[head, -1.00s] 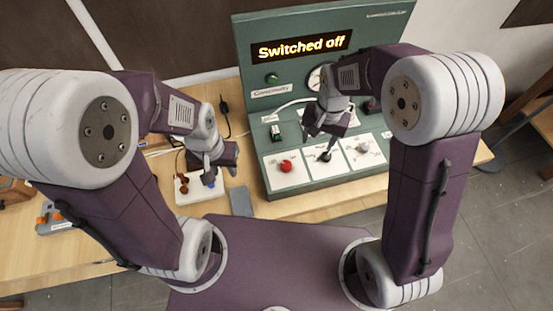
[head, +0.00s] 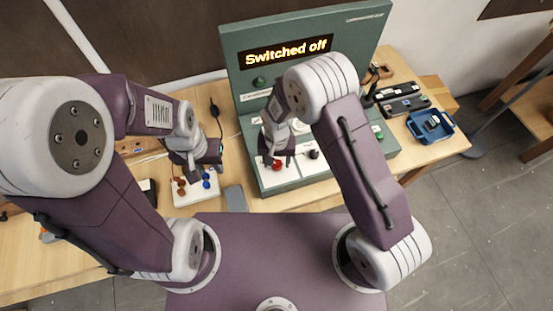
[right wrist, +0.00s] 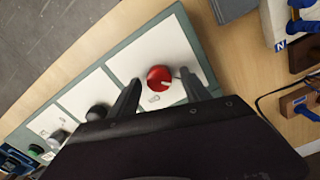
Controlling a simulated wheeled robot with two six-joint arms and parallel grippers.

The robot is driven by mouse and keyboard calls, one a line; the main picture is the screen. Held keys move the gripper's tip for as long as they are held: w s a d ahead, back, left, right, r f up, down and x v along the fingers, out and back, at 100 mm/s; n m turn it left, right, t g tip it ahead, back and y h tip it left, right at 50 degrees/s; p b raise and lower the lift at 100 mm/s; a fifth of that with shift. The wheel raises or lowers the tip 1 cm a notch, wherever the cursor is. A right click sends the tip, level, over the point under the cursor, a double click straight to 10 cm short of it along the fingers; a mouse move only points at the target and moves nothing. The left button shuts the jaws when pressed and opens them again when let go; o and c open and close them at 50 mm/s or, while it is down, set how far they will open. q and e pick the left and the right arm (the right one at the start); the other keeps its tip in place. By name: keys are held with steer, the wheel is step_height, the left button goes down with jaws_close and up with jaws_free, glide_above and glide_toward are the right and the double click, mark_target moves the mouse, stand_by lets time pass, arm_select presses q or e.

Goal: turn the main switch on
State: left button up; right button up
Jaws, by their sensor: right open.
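The main switch looks to be the red knob (head: 276,166) on a white plate at the left of the green console (head: 229,60). In the right wrist view the red knob (right wrist: 158,77) has a pale pointer mark on its right side. My right gripper (right wrist: 163,92) is open, its two fingers on either side of the knob and apart from it in that view. In the head view the right gripper (head: 273,160) is over the knob. The console display (head: 290,52) reads "Switched off". My left gripper (head: 205,162) is behind the white terminal board; its jaws are unclear.
A black knob (head: 313,154) is on the plate beside the red one. The white board (head: 182,199) carries brown and blue terminals. A grey block (head: 236,198) lies between board and console. A blue tray (head: 446,137) stands on the table at right.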

steer(key=shift+d+f, duration=0.1)
steer(key=shift+c, duration=0.8)
jaws_close()
